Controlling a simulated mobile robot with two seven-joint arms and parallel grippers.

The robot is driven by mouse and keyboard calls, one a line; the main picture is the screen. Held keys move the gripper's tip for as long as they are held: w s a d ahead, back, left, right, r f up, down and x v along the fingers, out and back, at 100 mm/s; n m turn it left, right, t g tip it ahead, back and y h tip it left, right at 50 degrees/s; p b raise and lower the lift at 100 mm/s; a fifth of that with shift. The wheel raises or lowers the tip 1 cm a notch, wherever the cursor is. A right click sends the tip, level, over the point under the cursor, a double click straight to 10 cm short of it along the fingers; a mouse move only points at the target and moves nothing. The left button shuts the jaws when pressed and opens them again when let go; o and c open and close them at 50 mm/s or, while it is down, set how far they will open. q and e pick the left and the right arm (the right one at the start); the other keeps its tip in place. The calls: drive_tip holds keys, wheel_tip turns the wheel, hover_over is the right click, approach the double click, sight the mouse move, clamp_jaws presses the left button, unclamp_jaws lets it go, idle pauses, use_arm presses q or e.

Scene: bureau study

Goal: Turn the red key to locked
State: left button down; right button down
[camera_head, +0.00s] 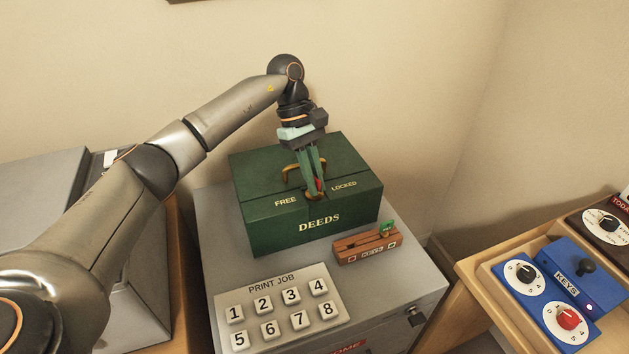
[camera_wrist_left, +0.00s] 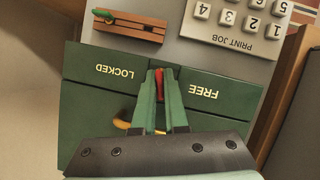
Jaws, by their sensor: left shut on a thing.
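The red key (camera_head: 319,184) stands in the front edge of the green DEEDS box (camera_head: 275,231), between the words FREE and LOCKED. In the left wrist view the key (camera_wrist_left: 161,84) shows as a red strip between the two green fingers. My left gripper (camera_head: 314,192) reaches down from above and is shut on the key. The fingers hide most of the key, so its exact angle is hard to tell. A brass-coloured handle (camera_head: 287,172) on the lid is partly behind the fingers. My right gripper is in neither view.
The box stands on a grey cabinet (camera_head: 225,255). A blue panel with dials (camera_head: 543,309) is at right. Walls stand close behind.

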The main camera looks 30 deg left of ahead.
use_arm(q)
drive_tip(key=shift+f+m+g+b, duration=0.15)
drive_tip(key=shift+m+g+b, duration=0.2)
drive_tip(key=shift+m, duration=0.45)
drive_tip(key=shift+m+g+y, duration=0.25)
drive_tip(key=shift+m+y, duration=0.15)
drive_tip(key=shift+m, duration=0.6)
drive_tip(key=shift+m+g+b, duration=0.3)
drive_tip(key=shift+m+b, duration=0.1)
drive_tip(key=shift+m, duration=0.4)
drive_tip(key=shift+m+y, duration=0.6)
drive_tip(key=shift+m, duration=0.4)
